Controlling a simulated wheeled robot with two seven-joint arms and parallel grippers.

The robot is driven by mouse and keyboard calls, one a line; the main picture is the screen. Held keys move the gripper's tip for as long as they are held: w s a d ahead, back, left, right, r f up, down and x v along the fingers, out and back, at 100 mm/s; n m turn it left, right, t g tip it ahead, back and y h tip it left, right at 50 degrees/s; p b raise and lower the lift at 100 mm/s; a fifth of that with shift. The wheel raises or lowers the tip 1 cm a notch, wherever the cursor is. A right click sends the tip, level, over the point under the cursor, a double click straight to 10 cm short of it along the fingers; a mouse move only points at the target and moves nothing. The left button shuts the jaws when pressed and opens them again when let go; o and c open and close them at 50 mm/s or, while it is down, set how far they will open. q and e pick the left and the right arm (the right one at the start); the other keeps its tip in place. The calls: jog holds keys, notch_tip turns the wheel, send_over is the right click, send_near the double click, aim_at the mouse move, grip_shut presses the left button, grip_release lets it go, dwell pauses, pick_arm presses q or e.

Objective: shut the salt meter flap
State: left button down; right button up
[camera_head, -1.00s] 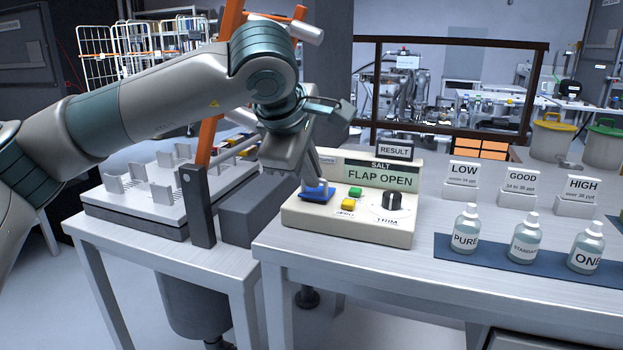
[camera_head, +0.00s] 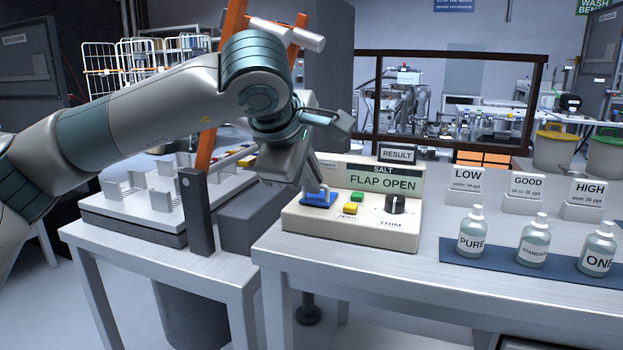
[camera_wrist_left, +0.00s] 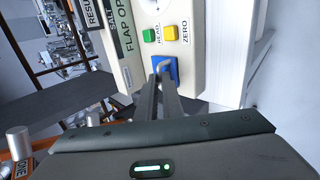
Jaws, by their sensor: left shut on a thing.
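The cream salt meter (camera_head: 352,229) stands on the bench, and its display (camera_head: 383,182) reads "FLAP OPEN". Its blue flap (camera_head: 318,202) is at the left end of the top, partly hidden by my gripper. My left gripper (camera_head: 320,190) is over it with the fingers pointing down. In the left wrist view the two fingers (camera_wrist_left: 164,74) are closed together on a small grey handle at the blue flap (camera_wrist_left: 172,66). The flap's exact tilt is hard to tell. My right gripper is not in view.
Green and yellow buttons (camera_head: 354,203) and a black trim knob (camera_head: 397,204) are right of the flap. Bottles (camera_head: 534,243) stand on a blue mat at the right, before label cards (camera_head: 527,192). A side table (camera_head: 145,205) with a metal rack stands left.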

pick_arm(q)
jog(key=c, duration=1.9)
grip_release()
jog(key=shift+s+r, duration=0.1)
jog(key=shift+s+a+r, duration=0.2)
jog(key=shift+s+r, duration=0.2)
jog(key=shift+r, duration=0.05)
jog(key=shift+p+v, duration=0.8)
jog(key=shift+v, duration=7.15)
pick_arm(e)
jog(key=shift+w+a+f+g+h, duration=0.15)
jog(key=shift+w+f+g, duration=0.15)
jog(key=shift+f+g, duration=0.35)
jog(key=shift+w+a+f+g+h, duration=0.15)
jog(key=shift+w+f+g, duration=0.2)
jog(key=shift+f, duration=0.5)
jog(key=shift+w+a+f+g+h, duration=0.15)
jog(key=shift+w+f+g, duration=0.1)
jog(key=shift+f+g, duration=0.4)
pick_arm(q)
jog(key=shift+f, duration=0.1)
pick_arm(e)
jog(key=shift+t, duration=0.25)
